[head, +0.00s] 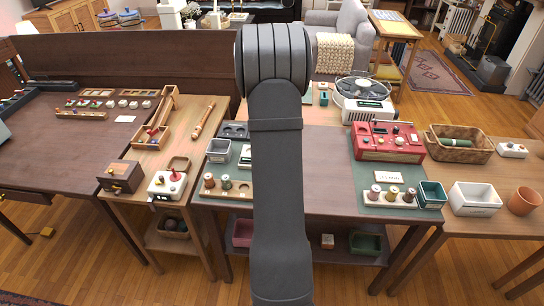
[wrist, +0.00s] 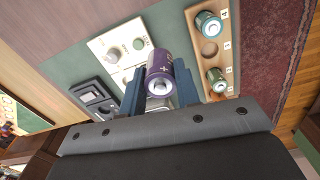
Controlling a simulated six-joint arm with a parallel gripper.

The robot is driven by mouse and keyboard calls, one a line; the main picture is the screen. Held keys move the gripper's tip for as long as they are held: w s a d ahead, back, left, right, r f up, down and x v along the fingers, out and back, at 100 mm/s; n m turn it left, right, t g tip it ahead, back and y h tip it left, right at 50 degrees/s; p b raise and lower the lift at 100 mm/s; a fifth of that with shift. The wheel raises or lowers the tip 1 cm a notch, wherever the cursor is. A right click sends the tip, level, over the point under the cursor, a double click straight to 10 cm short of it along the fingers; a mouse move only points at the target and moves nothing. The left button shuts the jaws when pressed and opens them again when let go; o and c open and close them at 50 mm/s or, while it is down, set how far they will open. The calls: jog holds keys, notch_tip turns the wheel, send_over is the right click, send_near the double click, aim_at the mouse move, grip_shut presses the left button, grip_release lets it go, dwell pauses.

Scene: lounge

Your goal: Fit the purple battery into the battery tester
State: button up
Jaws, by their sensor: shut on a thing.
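The purple battery (wrist: 159,66) is between the blue fingers of my gripper (wrist: 160,80) in the wrist view, with its round metal end facing the camera. My gripper is shut on it. A cream device with a round knob and a green spot, which looks like the battery tester (wrist: 117,44), lies just beyond the battery, which hides part of it. I cannot tell whether battery and tester touch. In the head view my arm covers the gripper and the battery; a pale box beside the arm (head: 244,157) seems to be the tester, partly hidden.
A wooden rack (wrist: 223,64) with green-toned batteries and an empty hole is right of the battery in the wrist view. A dark grey tray (wrist: 92,92) lies left.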

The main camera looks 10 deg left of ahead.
jog(key=w+a+f, duration=0.2)
jog(key=w+a, duration=0.6)
jog(key=w, duration=0.3)
jog(key=shift+d+f, duration=0.2)
jog(key=shift+f, duration=3.1)
jog(key=shift+f, duration=0.95)
jog(key=o, duration=1.1)
notch_tip(320, 180, up, 8)
jog(key=shift+f, duration=0.25)
